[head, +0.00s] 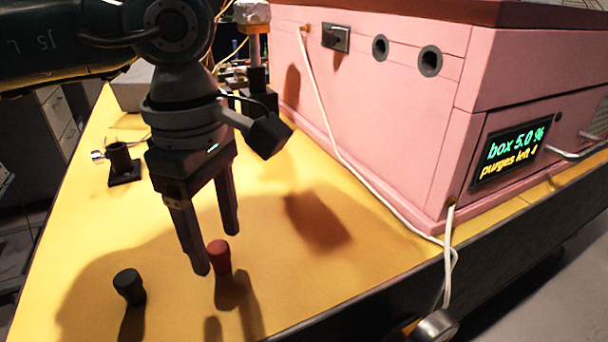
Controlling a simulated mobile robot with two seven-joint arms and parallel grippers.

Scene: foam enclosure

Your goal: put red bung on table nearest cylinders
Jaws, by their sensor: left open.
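The red bung (219,258) stands upright on the yellow table (330,285) near its front. My left gripper (216,247) points down over it, open, with its two fingers apart. One fingertip overlaps the left edge of the red bung in the picture; I cannot tell whether it touches. Nothing is seen held between the fingers. A dark bung (129,286) stands on the table to the left. I cannot clearly make out which things are the cylinders. My right gripper is not in view.
A pink foam box (390,130) with two round ports and a display (509,152) fills the right back. A white cable (345,155) runs down its side. A small black holder (122,163) stands at the left back. The table between bung and box is clear.

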